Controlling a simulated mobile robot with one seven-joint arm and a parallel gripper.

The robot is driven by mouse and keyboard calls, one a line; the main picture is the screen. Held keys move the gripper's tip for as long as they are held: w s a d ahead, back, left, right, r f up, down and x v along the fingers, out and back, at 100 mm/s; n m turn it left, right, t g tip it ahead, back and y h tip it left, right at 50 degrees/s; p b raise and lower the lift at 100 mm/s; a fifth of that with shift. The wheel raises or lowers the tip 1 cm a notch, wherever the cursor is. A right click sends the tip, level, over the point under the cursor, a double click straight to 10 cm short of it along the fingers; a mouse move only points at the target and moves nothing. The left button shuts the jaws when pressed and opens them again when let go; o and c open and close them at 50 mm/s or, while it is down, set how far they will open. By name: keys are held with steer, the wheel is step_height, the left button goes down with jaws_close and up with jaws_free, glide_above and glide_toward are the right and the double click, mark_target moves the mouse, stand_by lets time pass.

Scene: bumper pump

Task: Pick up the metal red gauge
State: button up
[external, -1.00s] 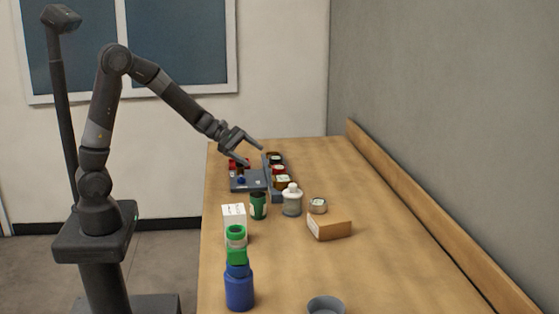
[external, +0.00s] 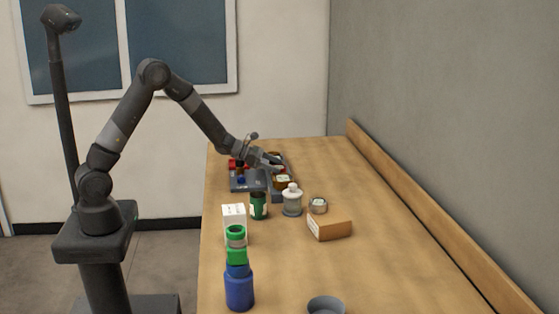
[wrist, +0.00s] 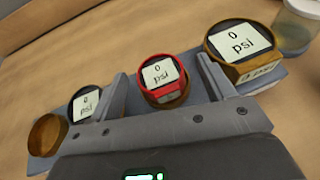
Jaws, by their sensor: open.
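The red gauge (wrist: 161,80) has a white face reading "0 psi". In the wrist view it sits in a brown round seat on a grey rack (wrist: 255,82). My gripper (wrist: 163,72) is open, with one finger on each side of the red gauge. I cannot tell if the fingers touch it. In the external view my gripper (external: 271,162) is low over the rack (external: 277,195) and hides the red gauge.
A brass-coloured gauge (wrist: 240,45) stands right of the red one, and a dark gauge (wrist: 85,104) left. An empty brown seat (wrist: 47,134) is at the far left. A white-capped jar (external: 292,202) and a brown box (external: 329,226) stand nearer the camera.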

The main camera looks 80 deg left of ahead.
mark_target(279, 167)
steer(key=x, duration=0.4)
steer(key=shift+w+f, duration=0.1)
steer(key=shift+f, duration=0.15)
steer(key=c, duration=1)
steer(key=shift+c, duration=0.7)
steer(key=shift+r, duration=0.15)
